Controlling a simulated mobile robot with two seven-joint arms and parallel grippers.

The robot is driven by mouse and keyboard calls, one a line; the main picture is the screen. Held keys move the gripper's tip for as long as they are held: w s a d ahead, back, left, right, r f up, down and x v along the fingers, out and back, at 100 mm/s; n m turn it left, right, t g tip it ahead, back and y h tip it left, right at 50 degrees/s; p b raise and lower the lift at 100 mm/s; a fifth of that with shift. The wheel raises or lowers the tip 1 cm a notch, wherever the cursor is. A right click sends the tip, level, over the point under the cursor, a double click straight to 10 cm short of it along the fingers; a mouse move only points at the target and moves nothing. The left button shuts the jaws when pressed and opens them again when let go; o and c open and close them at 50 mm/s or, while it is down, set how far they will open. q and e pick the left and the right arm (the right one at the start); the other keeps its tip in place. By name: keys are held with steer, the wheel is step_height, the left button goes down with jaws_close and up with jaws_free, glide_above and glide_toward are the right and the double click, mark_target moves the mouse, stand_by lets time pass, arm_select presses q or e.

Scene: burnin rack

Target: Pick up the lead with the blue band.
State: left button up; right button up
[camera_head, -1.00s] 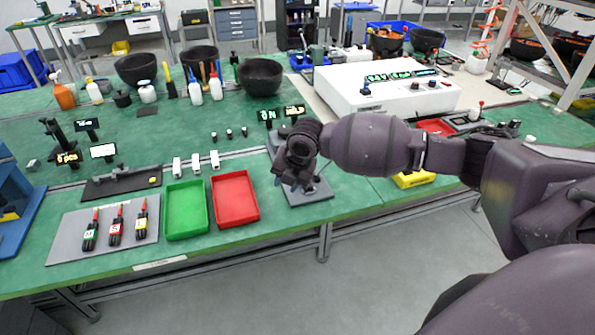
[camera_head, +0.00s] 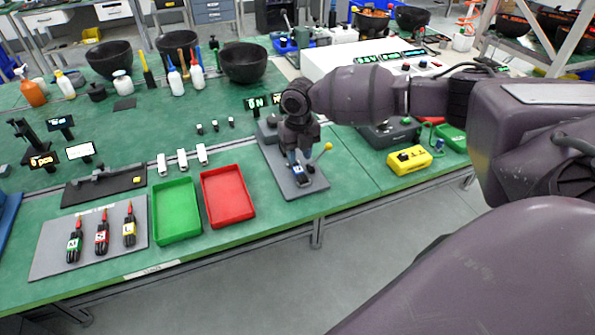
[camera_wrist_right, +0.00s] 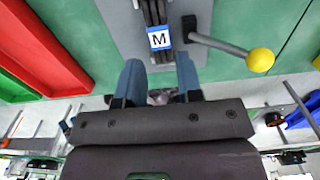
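The lead with the blue band shows in the right wrist view as black strands with a blue and white "M" label (camera_wrist_right: 159,38). It lies on a grey fixture plate (camera_wrist_right: 215,15). In the head view that plate (camera_head: 283,180) stands right of the red tray. My right gripper (camera_wrist_right: 159,75) points down over the plate, its two blue-grey fingers apart with nothing clearly between them; the label lies just beyond the fingertips. In the head view the right gripper (camera_head: 299,155) partly hides the lead. My left gripper is not in view.
A lever with a yellow knob (camera_wrist_right: 260,60) stands close beside the right gripper. A red tray (camera_head: 228,196) and green tray (camera_head: 176,210) are to the left. A grey mat (camera_head: 50,250) holds leads with green, red and yellow bands. A yellow box (camera_head: 409,160) is to the right.

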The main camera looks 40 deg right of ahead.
mark_target(298, 168)
steer(key=shift+w+d+f, duration=0.1)
steer(key=shift+w+f, duration=0.1)
steer(key=shift+f, duration=1.2)
steer(key=shift+w+f, duration=0.15)
steer(key=shift+f, duration=1.2)
steer(key=c, duration=0.6)
steer(key=shift+r, duration=0.1)
